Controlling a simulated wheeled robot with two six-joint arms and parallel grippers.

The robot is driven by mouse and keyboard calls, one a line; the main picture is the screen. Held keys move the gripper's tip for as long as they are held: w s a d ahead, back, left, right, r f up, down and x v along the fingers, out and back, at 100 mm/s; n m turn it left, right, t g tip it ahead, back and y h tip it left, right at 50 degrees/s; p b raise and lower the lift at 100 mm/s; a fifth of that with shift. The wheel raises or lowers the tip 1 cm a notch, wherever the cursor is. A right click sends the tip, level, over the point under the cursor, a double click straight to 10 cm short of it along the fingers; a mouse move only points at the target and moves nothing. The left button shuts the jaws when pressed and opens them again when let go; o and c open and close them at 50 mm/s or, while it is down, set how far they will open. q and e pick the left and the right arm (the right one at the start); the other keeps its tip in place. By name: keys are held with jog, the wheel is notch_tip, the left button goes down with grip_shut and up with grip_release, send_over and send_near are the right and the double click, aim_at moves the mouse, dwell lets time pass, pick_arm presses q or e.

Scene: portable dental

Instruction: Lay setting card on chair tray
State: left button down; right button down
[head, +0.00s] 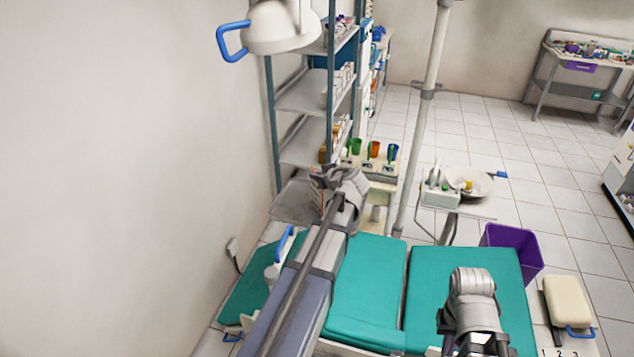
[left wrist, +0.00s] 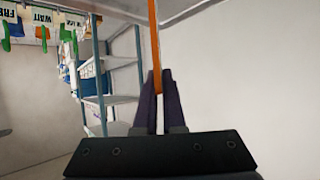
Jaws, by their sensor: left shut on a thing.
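In the left wrist view, my left gripper (left wrist: 155,90) is shut on a thin orange card (left wrist: 154,40), seen edge-on. In the head view, my left arm reaches away from the bottom, and its gripper (head: 322,184) is small and partly hidden by the wrist. A little orange and white shows beside it, and I cannot tell its face. A grey tray-like surface (head: 291,205) is just left of that gripper; I cannot tell whether it is the chair tray. My right gripper (head: 484,346) is low over the teal chair (head: 470,262); its fingers are unclear.
A shelf rack (head: 302,98) stands along the left wall. A small stand with coloured cups (head: 374,150) is behind the left gripper. A white basin (head: 480,186) and a pole (head: 425,100) are behind the chair. A purple bin (head: 520,247) stands at its right.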

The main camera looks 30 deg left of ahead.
pick_arm(q)
jog(key=shift+f, duration=0.15)
jog(key=c, duration=1)
grip_release()
jog(key=shift+r, duration=0.2)
jog(key=p+v, duration=0.6)
jog(key=v, duration=0.6)
